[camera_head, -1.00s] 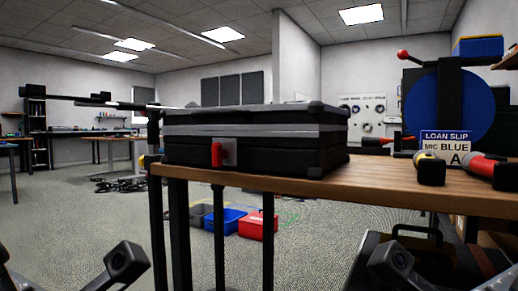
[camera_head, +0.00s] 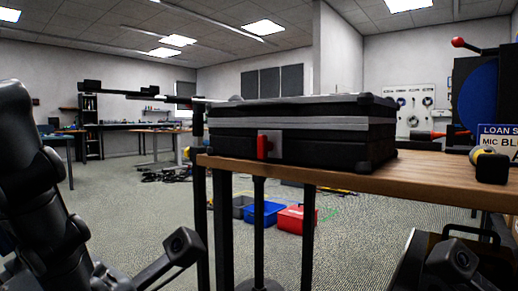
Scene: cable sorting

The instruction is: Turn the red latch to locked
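The red latch (camera_head: 263,147) is a small upright red handle on a light metal plate (camera_head: 274,143) on the front of a closed black case (camera_head: 330,150). The case has grey bands and lies on a wooden table (camera_head: 420,178). The latch stands vertical against the plate, with nothing touching it. My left arm shows at the lower left, below and left of the case, well apart from the latch. My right arm shows only in part at the lower right. The fingers of both grippers are out of view.
A loan slip sign (camera_head: 502,138) and a yellow-and-black item (camera_head: 490,164) stand on the table at the right. Blue (camera_head: 263,213) and red (camera_head: 296,219) bins lie on the floor behind the table legs.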

